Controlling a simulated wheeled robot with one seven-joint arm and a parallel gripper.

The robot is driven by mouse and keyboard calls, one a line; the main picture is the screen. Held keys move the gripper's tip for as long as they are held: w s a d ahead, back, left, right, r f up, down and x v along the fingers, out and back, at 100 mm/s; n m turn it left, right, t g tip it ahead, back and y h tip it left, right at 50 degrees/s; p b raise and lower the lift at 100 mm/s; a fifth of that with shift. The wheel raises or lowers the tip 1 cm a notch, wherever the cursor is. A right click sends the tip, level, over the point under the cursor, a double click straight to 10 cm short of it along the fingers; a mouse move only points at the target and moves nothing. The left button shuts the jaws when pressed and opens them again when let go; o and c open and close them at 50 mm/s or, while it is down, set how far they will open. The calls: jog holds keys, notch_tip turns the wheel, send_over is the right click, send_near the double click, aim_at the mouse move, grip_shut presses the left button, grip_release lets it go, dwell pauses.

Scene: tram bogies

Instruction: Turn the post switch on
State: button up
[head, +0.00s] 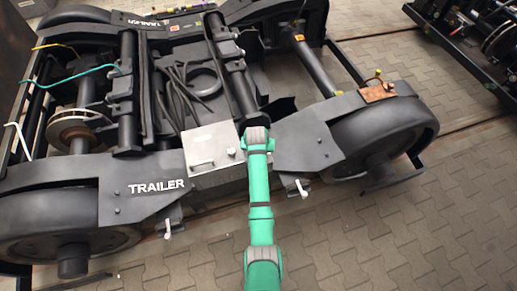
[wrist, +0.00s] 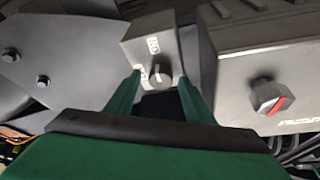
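In the wrist view a small grey box carries a round black knob (wrist: 161,73) with a light pointer mark; I take this as the post switch (wrist: 135,45). In the head view my gripper (head: 257,140) is at the trailer frame's near edge, and my arm hides the switch.
A larger grey box (head: 205,150) with a handle is left of my gripper. Its hexagonal knob (wrist: 270,95) with a red mark shows at right in the wrist view. The bogie wheel (head: 375,135) is to the right. Paving (head: 420,220) in front is clear.

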jog(key=v, duration=1)
jog(key=shift+s+r, duration=0.25)
jog(key=shift+r, duration=0.1)
jog(key=shift+a, duration=0.1)
